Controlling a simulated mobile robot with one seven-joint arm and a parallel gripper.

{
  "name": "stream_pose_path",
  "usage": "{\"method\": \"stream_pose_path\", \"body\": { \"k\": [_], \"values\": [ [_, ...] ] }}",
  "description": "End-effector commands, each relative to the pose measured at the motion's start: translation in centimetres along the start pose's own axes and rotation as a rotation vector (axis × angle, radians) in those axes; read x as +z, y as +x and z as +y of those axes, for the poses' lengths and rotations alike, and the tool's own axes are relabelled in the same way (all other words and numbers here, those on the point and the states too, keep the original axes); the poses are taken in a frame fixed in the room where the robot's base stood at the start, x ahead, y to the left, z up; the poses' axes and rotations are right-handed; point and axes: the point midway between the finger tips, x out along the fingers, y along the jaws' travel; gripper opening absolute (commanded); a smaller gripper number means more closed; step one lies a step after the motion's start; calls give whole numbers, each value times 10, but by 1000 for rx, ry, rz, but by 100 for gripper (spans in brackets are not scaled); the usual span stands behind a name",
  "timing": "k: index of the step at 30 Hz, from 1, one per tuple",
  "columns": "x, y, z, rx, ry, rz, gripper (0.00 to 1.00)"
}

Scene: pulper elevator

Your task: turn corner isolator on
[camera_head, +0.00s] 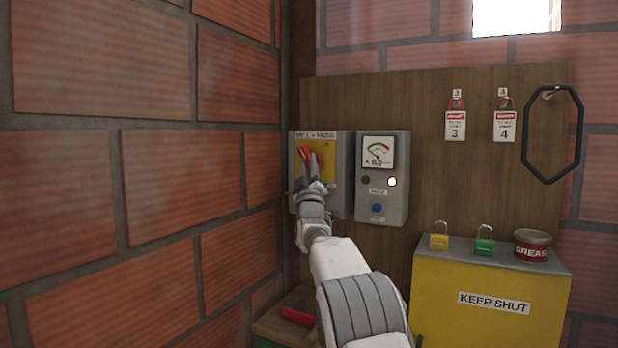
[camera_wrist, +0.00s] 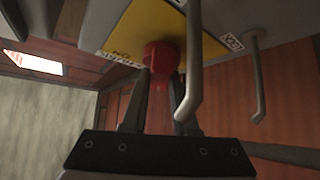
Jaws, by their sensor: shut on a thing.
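The corner isolator (camera_head: 343,181) is a grey box with a yellow plate (camera_head: 328,163), fixed near the wall corner. Its red handle (camera_head: 304,155) stands out from the plate, partly covered by my gripper (camera_head: 315,172). In the wrist view the red handle (camera_wrist: 160,57) sits between the fingers of my gripper (camera_wrist: 162,95), which is shut on it. "ON" lettering shows on the yellow plate (camera_wrist: 125,35) there, and a "LOCK" label (camera_wrist: 232,42) to the right. The handle's exact angle is hard to tell.
A grey meter box (camera_head: 396,208) with a lit white lamp and blue button adjoins on the right. A yellow "KEEP SHUT" cabinet (camera_head: 480,318) holds padlocks and a grease tin (camera_head: 532,245). In the wrist view a bent grey bar (camera_wrist: 194,70) passes close before the right finger.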

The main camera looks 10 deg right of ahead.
Motion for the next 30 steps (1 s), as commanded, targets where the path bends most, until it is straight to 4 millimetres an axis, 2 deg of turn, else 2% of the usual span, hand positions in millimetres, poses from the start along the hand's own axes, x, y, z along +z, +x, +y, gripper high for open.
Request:
{"method": "stream_pose_path", "body": {
  "k": [15, 30],
  "values": [
    [-4, 4, -2, 309, 311, -1, 0],
    [-3, 3, -3, 424, 424, 1, 0]
  ]
}}
